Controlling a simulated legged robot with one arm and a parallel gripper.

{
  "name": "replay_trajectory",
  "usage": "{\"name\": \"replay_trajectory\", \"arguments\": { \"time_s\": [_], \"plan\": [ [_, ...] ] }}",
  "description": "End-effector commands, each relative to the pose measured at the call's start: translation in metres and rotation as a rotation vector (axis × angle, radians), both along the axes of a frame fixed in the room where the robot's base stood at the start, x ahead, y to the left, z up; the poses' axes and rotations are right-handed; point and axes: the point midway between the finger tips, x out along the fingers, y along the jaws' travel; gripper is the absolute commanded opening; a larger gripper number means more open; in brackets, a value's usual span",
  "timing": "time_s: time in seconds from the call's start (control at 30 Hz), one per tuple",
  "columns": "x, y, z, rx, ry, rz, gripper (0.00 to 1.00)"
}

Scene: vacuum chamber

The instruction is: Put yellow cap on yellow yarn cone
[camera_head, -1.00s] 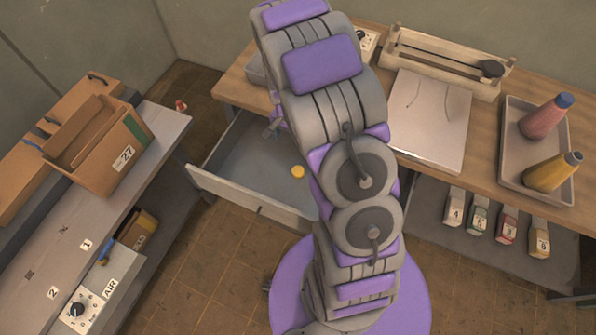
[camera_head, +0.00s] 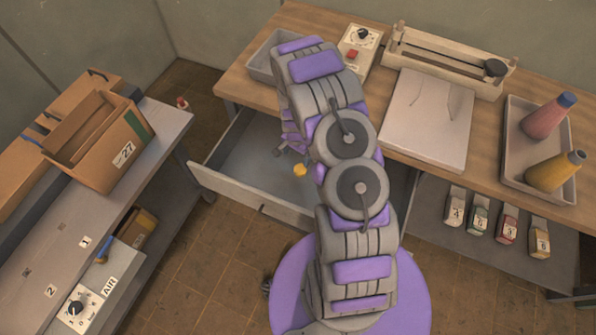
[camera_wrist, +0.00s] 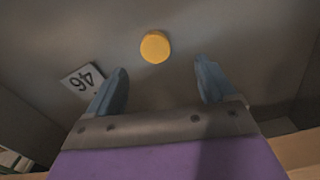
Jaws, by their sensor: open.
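The yellow cap (camera_head: 300,170) lies in the open grey drawer (camera_head: 245,146) under the wooden table. It also shows in the wrist view (camera_wrist: 155,47), ahead of the fingertips and roughly between them. My gripper (camera_wrist: 162,80) is open and empty above the drawer floor. In the head view my gripper (camera_head: 285,147) is small and partly hidden by my arm, just up and left of the cap. The yellow yarn cone (camera_head: 553,171), with a dark blue-grey tip, lies tilted in the grey tray (camera_head: 508,165) at the table's right. A pink cone (camera_head: 546,116) with a blue tip lies beside it.
A white board (camera_head: 425,125), a wooden rack (camera_head: 435,62) and a control box (camera_head: 358,50) are on the table. Several numbered bottles (camera_head: 507,224) stand on the shelf below. A cardboard box (camera_head: 100,150) is on the left bench. The drawer walls surround the cap.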

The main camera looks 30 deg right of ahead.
Motion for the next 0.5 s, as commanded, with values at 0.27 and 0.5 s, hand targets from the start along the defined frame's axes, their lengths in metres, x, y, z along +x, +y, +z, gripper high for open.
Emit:
{"name": "replay_trajectory", "arguments": {
  "time_s": [0.27, 0.5],
  "plan": [
    [0.000, -0.002, -0.042, 0.001, -0.002, -0.001, 0.84],
    [-0.004, 0.003, -0.058, -0.003, 0.002, -0.001, 0.84]
  ]
}}
